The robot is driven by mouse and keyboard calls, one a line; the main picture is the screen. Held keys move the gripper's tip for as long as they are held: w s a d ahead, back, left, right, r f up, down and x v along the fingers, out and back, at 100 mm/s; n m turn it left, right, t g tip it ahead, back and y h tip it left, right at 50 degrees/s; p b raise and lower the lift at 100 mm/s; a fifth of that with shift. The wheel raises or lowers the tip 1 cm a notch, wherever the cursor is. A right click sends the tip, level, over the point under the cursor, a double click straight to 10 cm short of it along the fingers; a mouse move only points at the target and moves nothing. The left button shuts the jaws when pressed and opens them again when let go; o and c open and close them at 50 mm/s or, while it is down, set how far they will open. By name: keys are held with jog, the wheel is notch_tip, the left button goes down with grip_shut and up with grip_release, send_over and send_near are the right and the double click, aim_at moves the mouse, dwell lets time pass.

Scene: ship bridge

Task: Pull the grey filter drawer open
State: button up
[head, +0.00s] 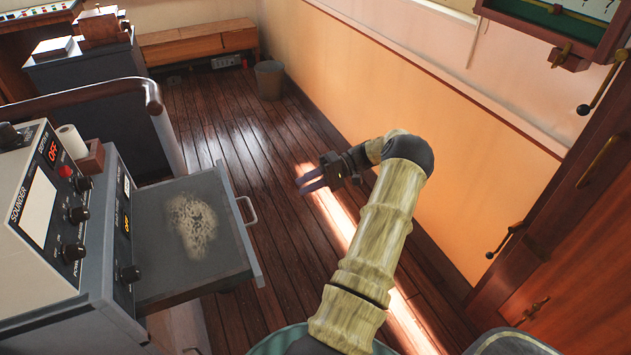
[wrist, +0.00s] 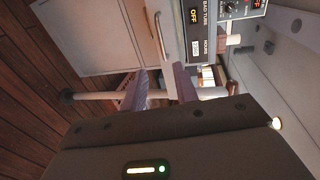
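The grey filter drawer (head: 225,258) stands well out from the sounder console on the left in the head view. Its open top shows a pale, dusty patch (head: 192,225) inside. A light bar handle (head: 247,211) is on its front, and a handle also shows in the wrist view (wrist: 160,36). My gripper (head: 301,182) is to the right of the handle, apart from it, with its fingers pointing left towards the drawer. The fingers are spread with a gap and nothing between them; the gap also shows in the wrist view (wrist: 160,84).
The sounder console (head: 50,215) with knobs stands at left, with a white roll (head: 71,141) on top. A waste bin (head: 269,80) and a wooden bench (head: 195,42) are at the back. Wooden floor is clear beyond the drawer.

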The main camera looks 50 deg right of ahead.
jog(key=v, duration=0.2)
jog(key=shift+s+d, duration=0.15)
jog(key=shift+d, duration=0.1)
